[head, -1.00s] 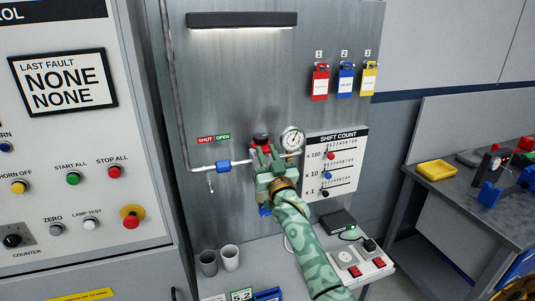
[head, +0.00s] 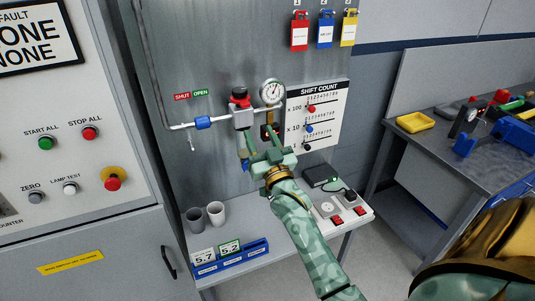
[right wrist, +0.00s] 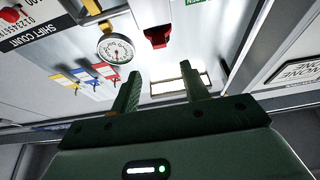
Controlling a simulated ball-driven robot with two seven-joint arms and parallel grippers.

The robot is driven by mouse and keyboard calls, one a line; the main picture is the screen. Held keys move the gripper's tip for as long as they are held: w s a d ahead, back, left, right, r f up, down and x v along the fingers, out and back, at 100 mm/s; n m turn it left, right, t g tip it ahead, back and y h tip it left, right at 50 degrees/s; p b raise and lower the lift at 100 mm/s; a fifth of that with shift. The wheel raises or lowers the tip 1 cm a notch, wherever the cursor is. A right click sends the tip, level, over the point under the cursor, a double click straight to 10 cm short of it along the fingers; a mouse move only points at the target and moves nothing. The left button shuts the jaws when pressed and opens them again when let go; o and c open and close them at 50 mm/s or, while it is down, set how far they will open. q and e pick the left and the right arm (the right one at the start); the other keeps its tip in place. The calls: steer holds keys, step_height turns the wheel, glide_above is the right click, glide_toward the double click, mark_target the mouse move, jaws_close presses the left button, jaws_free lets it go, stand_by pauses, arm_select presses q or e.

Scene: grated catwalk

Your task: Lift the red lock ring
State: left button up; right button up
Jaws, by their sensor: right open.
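The red lock ring (head: 239,93) sits around the dark top of the valve (head: 243,116) on the metal wall panel. It also shows in the right wrist view, as a red piece (right wrist: 157,38) beyond the fingertips. My right gripper (head: 260,135) is open, below and slightly right of the ring, apart from it. In the right wrist view, its two green fingers (right wrist: 160,80) are spread with nothing between them. My left gripper is not in view.
A round gauge (head: 272,92) and the shift count board (head: 318,115) are right of the valve. A blue pipe fitting (head: 203,123) is left of it. Below, a shelf holds two cups (head: 206,216), a blue card rack (head: 232,258) and a switch box (head: 342,210).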

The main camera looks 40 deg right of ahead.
steer(key=v, duration=0.5)
steer(key=shift+s+a+f, duration=0.1)
steer(key=shift+s, duration=0.15)
